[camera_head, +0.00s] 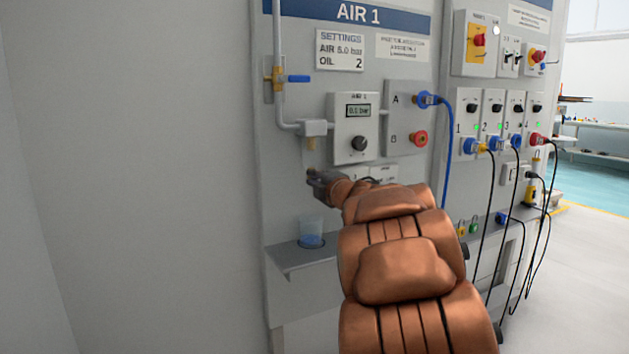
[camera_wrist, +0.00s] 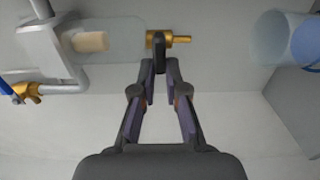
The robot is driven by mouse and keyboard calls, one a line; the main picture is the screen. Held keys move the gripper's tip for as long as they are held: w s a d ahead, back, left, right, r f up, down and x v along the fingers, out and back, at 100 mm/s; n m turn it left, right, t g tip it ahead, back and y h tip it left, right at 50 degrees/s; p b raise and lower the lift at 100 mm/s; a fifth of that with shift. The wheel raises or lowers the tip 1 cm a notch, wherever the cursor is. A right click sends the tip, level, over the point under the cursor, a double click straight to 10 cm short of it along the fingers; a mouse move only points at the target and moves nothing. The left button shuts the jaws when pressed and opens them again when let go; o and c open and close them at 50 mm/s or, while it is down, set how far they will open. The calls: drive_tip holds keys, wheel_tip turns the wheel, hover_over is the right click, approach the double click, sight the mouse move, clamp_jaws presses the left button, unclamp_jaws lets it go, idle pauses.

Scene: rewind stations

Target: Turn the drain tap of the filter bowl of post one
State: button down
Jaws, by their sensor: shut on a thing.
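The filter bowl (camera_head: 309,158) of the AIR 1 post is clear and hangs below a grey head; in the wrist view the bowl (camera_wrist: 125,38) shows a pale element inside. The brass drain tap (camera_wrist: 183,40) sits at the bowl's end, with a dark lever (camera_wrist: 160,46) across it. My gripper (camera_wrist: 160,72) is shut on this lever, one finger on each side. In the head view my gripper (camera_head: 318,180) is right below the bowl and hides most of the tap.
A clear cup (camera_head: 311,228) with some blue at its bottom stands on the grey shelf (camera_head: 290,258) below. A regulator box (camera_head: 353,148) with a knob and display is to the right. A brass valve with a blue lever (camera_head: 298,79) is above left. Cables hang farther right.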

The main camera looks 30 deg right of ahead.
drive_tip(key=shift+f, duration=0.1)
drive_tip(key=c, duration=1.2)
unclamp_jaws()
drive_tip(key=shift+s, duration=0.1)
drive_tip(key=s+a, duration=0.1)
drive_tip(key=s, duration=1)
drive_tip(key=shift+s, duration=0.4)
